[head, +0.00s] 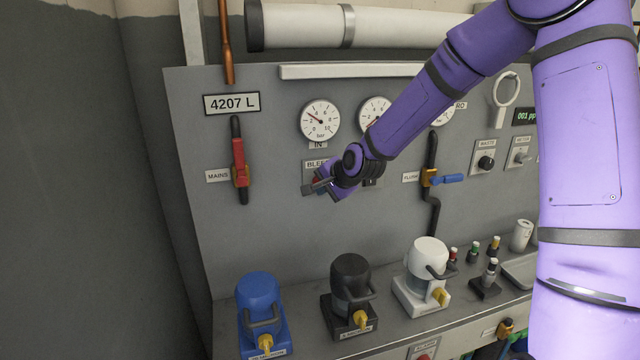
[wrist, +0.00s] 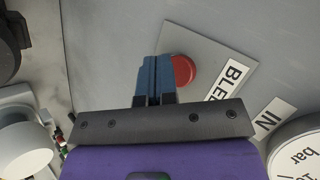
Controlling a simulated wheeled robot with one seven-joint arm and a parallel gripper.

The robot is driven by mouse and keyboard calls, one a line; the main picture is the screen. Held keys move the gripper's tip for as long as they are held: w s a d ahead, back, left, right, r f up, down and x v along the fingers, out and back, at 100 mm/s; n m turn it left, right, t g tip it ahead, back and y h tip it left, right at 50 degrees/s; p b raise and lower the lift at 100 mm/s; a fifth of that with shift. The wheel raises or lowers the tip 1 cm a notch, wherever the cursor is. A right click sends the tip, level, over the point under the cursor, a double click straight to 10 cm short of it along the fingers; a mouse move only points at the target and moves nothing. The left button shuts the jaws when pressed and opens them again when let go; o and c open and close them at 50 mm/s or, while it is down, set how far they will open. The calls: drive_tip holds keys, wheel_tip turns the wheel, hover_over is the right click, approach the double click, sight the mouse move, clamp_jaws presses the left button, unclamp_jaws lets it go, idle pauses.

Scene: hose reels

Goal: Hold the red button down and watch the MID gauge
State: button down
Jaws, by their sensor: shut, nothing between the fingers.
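The red button (wrist: 185,70) sits on a grey plate labelled BLEED in the wrist view. The middle gauge (head: 373,109) is partly covered by my purple arm in the head view. Its own label is hidden, and its reading is not clear.
The IN gauge (head: 319,120) is left of the middle gauge, its needle near 3 or 4. The red-handled MAINS valve (head: 240,165) is further left, and the blue-handled FLUSH valve (head: 445,179) is to the right. Blue, black and white capped units stand on the ledge below.

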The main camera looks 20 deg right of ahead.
drive_tip(key=shift+w, duration=0.3)
drive_tip(key=shift+w, duration=0.5)
idle(2.1)
drive_tip(key=shift+s, duration=0.1)
idle(1.0)
drive_tip(key=shift+s, duration=0.85)
drive_tip(key=shift+s, duration=0.1)
drive_tip(key=shift+s, duration=2.4)
